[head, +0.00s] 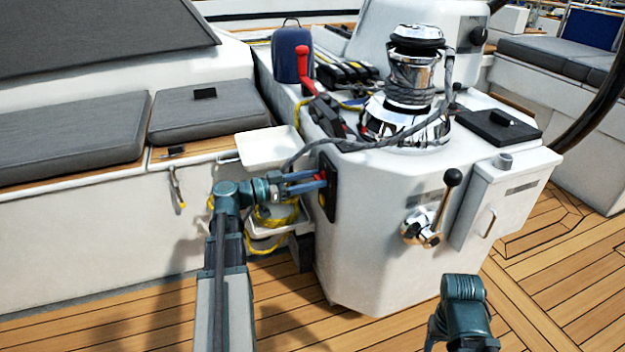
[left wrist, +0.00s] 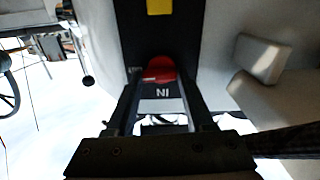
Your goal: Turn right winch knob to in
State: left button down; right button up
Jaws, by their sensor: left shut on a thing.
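A black panel (head: 330,205) is mounted on the left face of the white winch console. It also shows in the left wrist view (left wrist: 188,30). The red knob (left wrist: 160,69) sits on that panel, between the fingers of my left gripper (left wrist: 160,85). An "IN" label (left wrist: 162,92) shows just below the knob, upside down in this view. In the head view my left gripper (head: 318,182) reaches the panel from the left and is shut on the knob. The fingers hide part of the knob, so its exact turn is unclear. My right arm shows at bottom right, its gripper out of view.
The chrome winch (head: 408,95) with grey rope stands on the console (head: 375,260). A crank handle (head: 440,212) sticks out of its front. A white tray (head: 268,147) and yellow rope (head: 275,215) are close to my left gripper. The teak floor (head: 130,325) is clear.

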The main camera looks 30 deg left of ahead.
pick_arm(q)
jog(key=n, duration=0.3)
jog(key=shift+n, duration=0.4)
jog(key=n, duration=0.4)
jog(key=shift+a+n, duration=0.15)
jog(key=shift+n, duration=0.15)
jog(key=n, duration=0.4)
jog(key=shift+w+n, duration=0.15)
jog(key=shift+n, duration=0.15)
jog(key=shift+a+n, duration=0.15)
jog(key=shift+n, duration=1.95)
jog(key=shift+c, duration=1.4)
grip_release()
jog(key=shift+a, duration=0.1)
